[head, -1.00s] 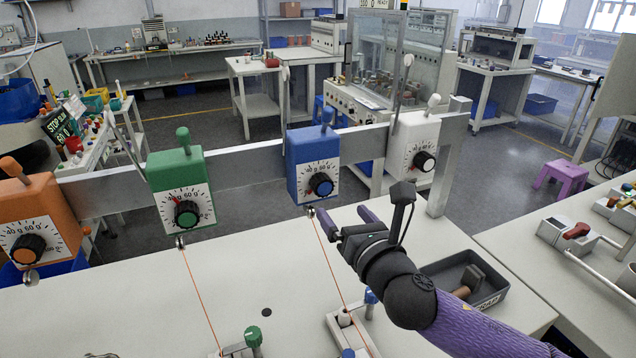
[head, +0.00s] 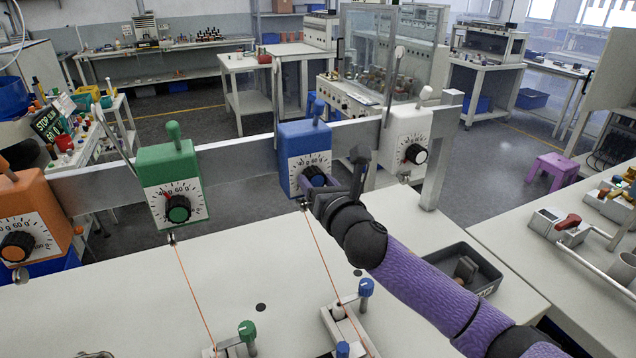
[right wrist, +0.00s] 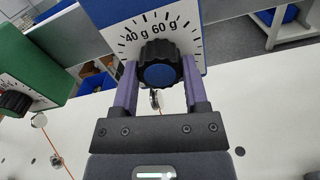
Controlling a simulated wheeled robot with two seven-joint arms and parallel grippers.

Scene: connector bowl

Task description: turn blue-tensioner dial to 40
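The blue tensioner (head: 301,146) hangs on the metal rail, with a white scale showing 40 g and 60 g. Its black dial with a blue cap (head: 313,176) is partly hidden by my right gripper (head: 318,190) in the head view. In the right wrist view the blue-capped dial (right wrist: 160,74) sits between the two purple fingers of my right gripper (right wrist: 160,85), one on each side, with no clear gap. The dial's pointer mark cannot be made out. An orange thread runs down from below the blue tensioner. My left gripper is not in view.
The green tensioner (head: 170,180) hangs to the left, the white one (head: 405,140) close to the right, and the orange one (head: 30,220) at far left. A grey tray (head: 480,255) lies on the white table. The table's middle is mostly clear.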

